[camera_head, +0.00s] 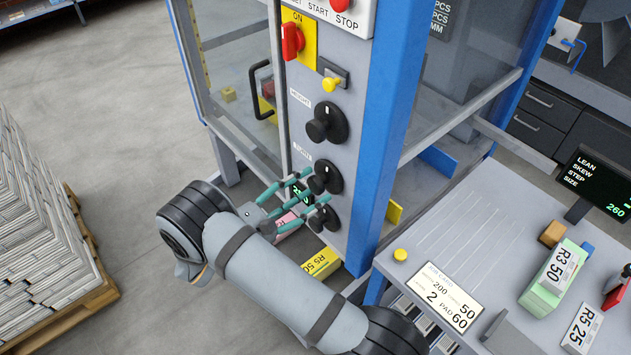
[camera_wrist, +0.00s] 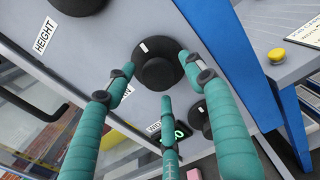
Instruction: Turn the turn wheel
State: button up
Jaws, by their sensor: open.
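Three black round knobs sit on the grey panel, one above another: the top knob (camera_head: 327,122) by a HEIGHT label, the middle knob (camera_head: 325,177) and the bottom knob (camera_head: 323,217). My gripper (camera_head: 310,188) has teal fingers, open in front of the middle and bottom knobs. In the wrist view the middle knob (camera_wrist: 158,65) lies between the spread fingertips, with a white mark near its top. The bottom knob (camera_wrist: 200,118) is partly behind a finger. Contact with any knob cannot be told.
A red switch (camera_head: 291,41) and a yellow knob (camera_head: 331,84) are higher on the panel. A blue post (camera_head: 392,130) stands right of it. A black door handle (camera_head: 261,90) is at left. A grey table (camera_head: 440,240) with a job card is at right; a newspaper stack (camera_head: 40,225) stands far left.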

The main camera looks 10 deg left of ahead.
aim_at(322, 181)
jog(key=shift+x, duration=1.2)
jog(key=shift+c, duration=1)
